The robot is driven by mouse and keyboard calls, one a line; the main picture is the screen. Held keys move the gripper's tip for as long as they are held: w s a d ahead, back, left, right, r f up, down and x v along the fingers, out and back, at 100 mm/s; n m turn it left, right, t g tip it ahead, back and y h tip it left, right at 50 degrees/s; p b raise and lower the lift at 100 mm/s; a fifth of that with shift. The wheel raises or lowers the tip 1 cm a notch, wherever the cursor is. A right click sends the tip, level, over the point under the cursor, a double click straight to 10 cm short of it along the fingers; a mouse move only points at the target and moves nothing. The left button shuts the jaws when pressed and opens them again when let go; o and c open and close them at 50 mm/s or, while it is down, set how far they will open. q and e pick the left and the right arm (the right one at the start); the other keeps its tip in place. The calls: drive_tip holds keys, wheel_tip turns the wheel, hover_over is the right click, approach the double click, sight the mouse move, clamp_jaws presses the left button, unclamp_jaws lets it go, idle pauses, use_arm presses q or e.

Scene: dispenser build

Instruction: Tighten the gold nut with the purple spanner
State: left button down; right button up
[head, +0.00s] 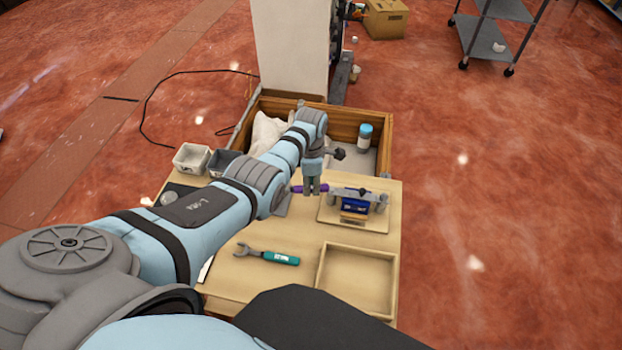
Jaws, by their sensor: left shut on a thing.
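My left gripper (312,192) points down over the table, at the left edge of a small fixture (355,198) on a wooden board (330,215). It is shut on the purple spanner (296,189), whose purple handle shows to the left of the fingers. The fixture has a grey bar on top, a dark blue block and purple parts. The spanner's head is too small to make out, and I cannot tell whether it touches the fixture. I cannot make out the gold nut. My right gripper is not in view.
A teal-handled spanner (280,258) lies at the table's front left, beside an empty wooden tray (322,272). White (192,157) and dark (219,160) bins stand at the back left. Behind the table, a wooden crate (378,120) holds a blue-capped bottle (364,137) and a white sack (268,130).

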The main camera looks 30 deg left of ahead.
use_arm(q)
drive_tip(key=shift+s+d+r+m+p, duration=0.1)
drive_tip(key=shift+s+d+m+p, duration=0.3)
drive_tip(key=shift+p, duration=0.35)
drive_tip(key=s+m+p, duration=0.1)
drive_tip(key=p, duration=0.1)
drive_tip(key=s+m+p, duration=0.1)
drive_tip(key=p, duration=0.1)
drive_tip(key=shift+s+d+m, duration=0.1)
drive_tip(key=shift+d+m, duration=0.2)
drive_tip(key=shift+d, duration=0.1)
idle(0.4)
drive_tip(key=shift+s, duration=0.1)
